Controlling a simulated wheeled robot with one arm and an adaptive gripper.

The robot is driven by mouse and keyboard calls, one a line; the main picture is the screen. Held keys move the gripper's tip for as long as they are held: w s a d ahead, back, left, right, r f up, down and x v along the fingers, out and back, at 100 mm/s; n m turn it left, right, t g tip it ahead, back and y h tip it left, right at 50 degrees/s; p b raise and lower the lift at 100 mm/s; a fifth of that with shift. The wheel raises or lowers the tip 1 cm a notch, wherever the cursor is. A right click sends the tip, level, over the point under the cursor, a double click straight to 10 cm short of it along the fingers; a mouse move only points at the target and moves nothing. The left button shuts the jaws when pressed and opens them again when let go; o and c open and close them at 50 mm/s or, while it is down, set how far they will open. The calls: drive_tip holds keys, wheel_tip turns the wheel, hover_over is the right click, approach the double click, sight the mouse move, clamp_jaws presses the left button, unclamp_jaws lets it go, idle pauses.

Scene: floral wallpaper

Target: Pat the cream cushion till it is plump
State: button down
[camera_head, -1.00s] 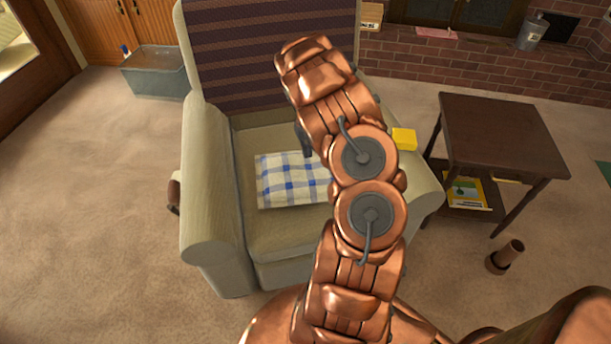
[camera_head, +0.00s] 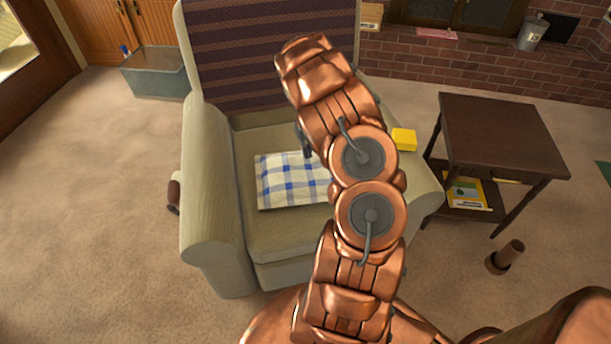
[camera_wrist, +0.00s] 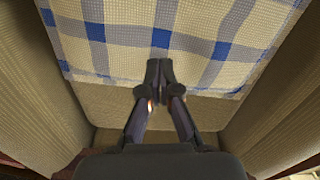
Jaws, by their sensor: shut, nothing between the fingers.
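A cream cushion with blue checks (camera_head: 284,181) lies on the seat of the beige armchair (camera_head: 211,190). My arm hides its right part in the head view. In the wrist view the cushion (camera_wrist: 112,38) fills the top, with its near edge across the middle. My gripper (camera_wrist: 160,66) is shut and empty, its fingertips over the near part of the cushion. I cannot tell whether they touch it. In the head view only a small dark piece of the gripper shows beside my arm.
A yellow block (camera_head: 404,139) sits on the chair's right armrest. A dark side table (camera_head: 505,130) stands to the right, with a brown cylinder (camera_head: 505,257) on the floor before it. A grey-blue bin (camera_head: 156,75) stands at the back left.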

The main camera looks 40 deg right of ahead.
drive_tip(key=shift+f, duration=0.15)
drive_tip(key=shift+f+b, duration=0.3)
drive_tip(key=shift+f, duration=0.8)
drive_tip(key=shift+r, duration=1.85)
drive_tip(key=shift+f, duration=0.2)
drive_tip(key=shift+f, duration=1.7)
drive_tip(key=shift+r, duration=0.1)
